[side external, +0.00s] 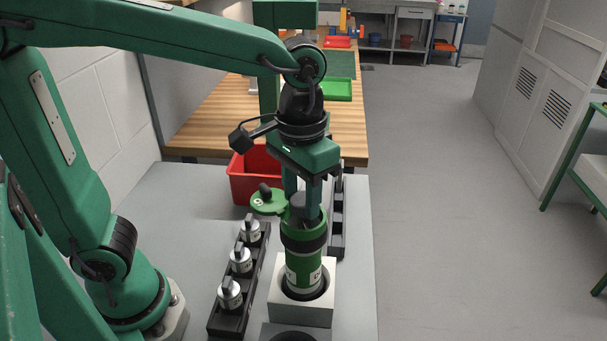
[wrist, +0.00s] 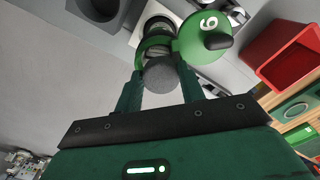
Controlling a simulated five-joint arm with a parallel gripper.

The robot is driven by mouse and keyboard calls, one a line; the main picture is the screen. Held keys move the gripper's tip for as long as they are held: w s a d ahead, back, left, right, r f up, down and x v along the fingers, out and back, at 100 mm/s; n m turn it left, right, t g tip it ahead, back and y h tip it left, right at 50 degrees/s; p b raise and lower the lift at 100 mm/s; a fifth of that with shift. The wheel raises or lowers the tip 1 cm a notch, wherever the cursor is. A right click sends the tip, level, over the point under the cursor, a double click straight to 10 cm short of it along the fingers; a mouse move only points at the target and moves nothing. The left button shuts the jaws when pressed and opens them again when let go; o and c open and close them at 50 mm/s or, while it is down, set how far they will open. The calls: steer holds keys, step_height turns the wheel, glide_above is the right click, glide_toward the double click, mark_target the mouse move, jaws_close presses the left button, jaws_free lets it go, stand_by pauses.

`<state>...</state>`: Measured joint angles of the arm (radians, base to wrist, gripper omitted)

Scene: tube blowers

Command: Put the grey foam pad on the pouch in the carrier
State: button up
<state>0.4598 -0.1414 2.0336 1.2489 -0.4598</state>
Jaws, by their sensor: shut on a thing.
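The grey foam pad (wrist: 160,74) is a short dark grey cylinder between the two fingers of my gripper (side external: 305,208), which is shut on it. The pad also shows at the fingers in the side view (side external: 298,202). The green carrier (side external: 303,268) stands upright in a pale block, its open mouth just below my fingertips. In the wrist view the carrier (wrist: 153,45) is partly covered by the pad. Its green lid (wrist: 204,40), numbered and with a black knob, is swung open to one side. I cannot see the pouch inside, nor tell whether the pad touches anything.
A black rack (side external: 223,318) with silver, black-handled pieces stands left of the carrier. A second dark rack (side external: 338,225) is behind to the right. A red bin (side external: 243,185) stands behind the lid. A block with a dark round hole (side external: 268,331) is in front. The table's right side is narrow.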

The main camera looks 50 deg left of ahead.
steer(key=shift+f, duration=0.5)
stand_by(0.4)
steer(key=o, duration=1)
steer(key=shift+r, duration=3.95)
